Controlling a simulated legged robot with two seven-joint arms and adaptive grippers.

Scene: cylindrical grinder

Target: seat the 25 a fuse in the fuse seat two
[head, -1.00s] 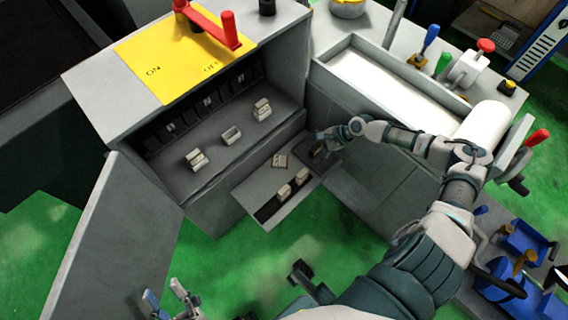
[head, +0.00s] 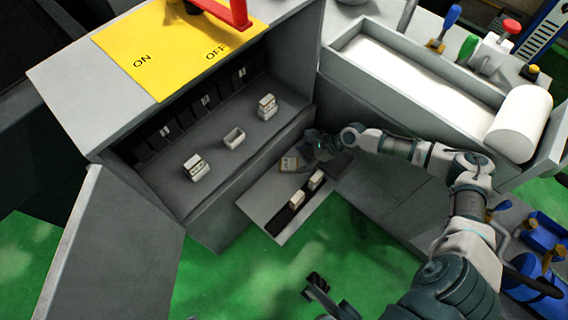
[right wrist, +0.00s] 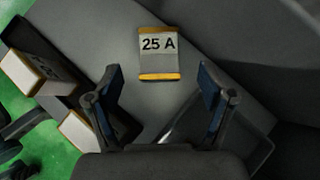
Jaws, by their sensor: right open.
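The 25 A fuse (head: 289,164) lies on the pull-out shelf below the cabinet opening. In the right wrist view the fuse (right wrist: 158,55) shows a white "25 A" label and orange-yellow end bands. My right gripper (head: 307,152) is beside it; in the wrist view its open fingers (right wrist: 161,84) stand either side of the fuse's near end line, with nothing between them. Of three seats in the cabinet, the middle one, apparently fuse seat two (head: 234,138), looks open and empty. The left seat (head: 196,168) and right seat (head: 267,106) hold blocks.
Two other light fuses (head: 306,190) stand in a dark slot of the shelf (head: 262,198). The cabinet's open door (head: 110,250) is at lower left. A yellow ON/OFF plate (head: 175,45) with a red lever is on top. A grey tray wall borders the right.

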